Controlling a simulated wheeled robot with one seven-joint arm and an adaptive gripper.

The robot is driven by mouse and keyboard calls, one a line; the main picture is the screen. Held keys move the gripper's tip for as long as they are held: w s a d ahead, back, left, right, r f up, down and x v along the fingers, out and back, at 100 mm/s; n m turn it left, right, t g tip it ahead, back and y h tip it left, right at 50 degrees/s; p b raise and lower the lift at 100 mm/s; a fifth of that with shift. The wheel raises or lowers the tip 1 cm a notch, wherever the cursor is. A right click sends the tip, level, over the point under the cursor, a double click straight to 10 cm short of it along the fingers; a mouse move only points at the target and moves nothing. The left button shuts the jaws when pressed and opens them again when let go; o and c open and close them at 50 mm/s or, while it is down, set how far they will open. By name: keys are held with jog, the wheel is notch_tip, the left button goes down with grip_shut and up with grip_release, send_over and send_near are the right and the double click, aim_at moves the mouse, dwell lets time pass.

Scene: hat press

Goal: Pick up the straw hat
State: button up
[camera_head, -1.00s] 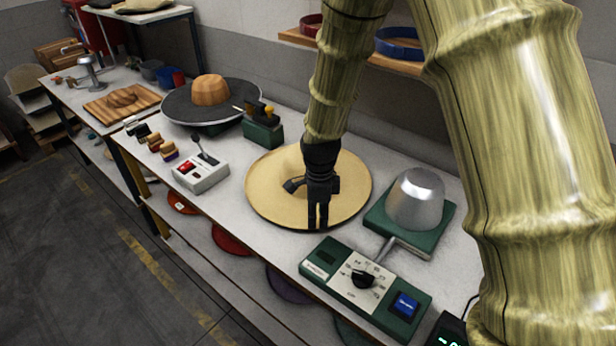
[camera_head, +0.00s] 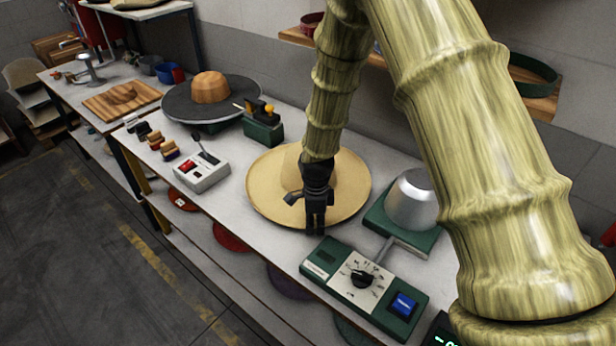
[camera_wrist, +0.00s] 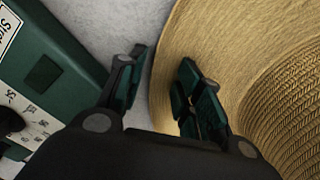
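The straw hat (camera_head: 268,190) is tan with a wide round brim and lies on the white workbench, its crown partly hidden behind my arm. My gripper (camera_head: 316,232) points down at the hat's near brim edge. In the wrist view the gripper (camera_wrist: 155,85) has its two fingers apart, with the brim edge between them. One finger is over the woven brim (camera_wrist: 210,45) and the other is over the bench, outside the brim. I cannot see the fingers pressing on the brim.
A green control box with a dial (camera_head: 362,282) sits close in front of the gripper. A metal dome on a green base (camera_head: 412,200) stands right of the hat. A white switch box (camera_head: 202,172) and a dark disc with a wooden block (camera_head: 210,88) are to the left.

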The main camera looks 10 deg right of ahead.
jog(key=shift+s+r, duration=0.2)
jog(key=shift+s, duration=0.05)
jog(key=shift+c, duration=1)
jog(key=shift+s+r, duration=0.1)
jog(key=shift+r, duration=0.05)
jog(key=c, duration=0.4)
grip_shut()
jog(key=shift+w+r+b, duration=0.2)
jog(key=shift+r+b, duration=0.1)
jog(key=shift+r, duration=0.1)
notch_tip(320, 180, up, 17)
jog(key=b, duration=0.4)
jog(key=shift+c, duration=0.5)
grip_release()
